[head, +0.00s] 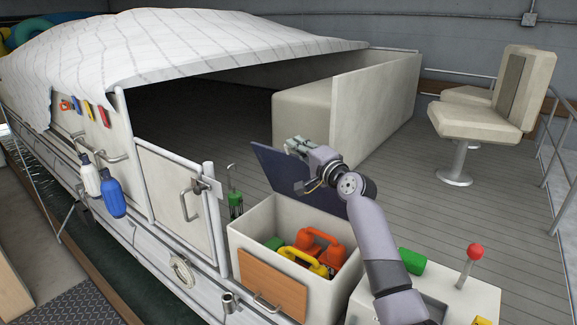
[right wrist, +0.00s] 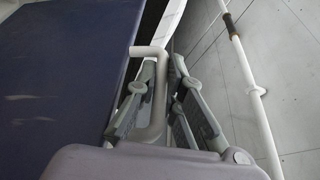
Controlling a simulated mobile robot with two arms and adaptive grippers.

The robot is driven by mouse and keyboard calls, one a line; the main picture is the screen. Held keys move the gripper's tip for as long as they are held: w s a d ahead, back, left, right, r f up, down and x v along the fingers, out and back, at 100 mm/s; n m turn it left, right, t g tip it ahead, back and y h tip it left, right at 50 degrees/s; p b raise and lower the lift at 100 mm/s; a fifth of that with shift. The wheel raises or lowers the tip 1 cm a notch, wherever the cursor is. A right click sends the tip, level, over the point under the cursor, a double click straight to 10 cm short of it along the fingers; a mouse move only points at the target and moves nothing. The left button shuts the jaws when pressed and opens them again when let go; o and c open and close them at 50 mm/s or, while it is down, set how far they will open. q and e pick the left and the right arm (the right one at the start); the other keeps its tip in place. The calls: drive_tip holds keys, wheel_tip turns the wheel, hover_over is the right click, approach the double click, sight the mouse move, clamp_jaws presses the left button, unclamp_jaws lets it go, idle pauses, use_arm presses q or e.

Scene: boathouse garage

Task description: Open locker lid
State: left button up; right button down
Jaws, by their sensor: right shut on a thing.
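The locker (head: 250,235) is a cream box on the boat deck, with a wooden front panel. Its dark blue lid (head: 272,168) stands raised and tilted back, so the inside shows. Inside are orange, yellow and green items (head: 312,250). My right gripper (head: 297,146) is at the top right of the lid. In the right wrist view, my right gripper (right wrist: 163,92) is shut on a pale handle (right wrist: 157,110) beside the blue lid (right wrist: 62,75). My right forearm hides part of the lid and locker. My left gripper is not in view.
A console with a red-knobbed lever (head: 474,253) stands to the right of the locker. A seat (head: 481,119) is at the back right. A gate (head: 175,202) with a handle is on the left.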

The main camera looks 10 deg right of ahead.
drive_tip(key=shift+w+d+r, duration=0.55)
drive_tip(key=shift+w+d, duration=0.2)
drive_tip(key=c, duration=1.7)
unclamp_jaws()
drive_tip(key=shift+f, duration=0.1)
drive_tip(key=v, duration=1.2)
drive_tip(key=shift+f, duration=0.1)
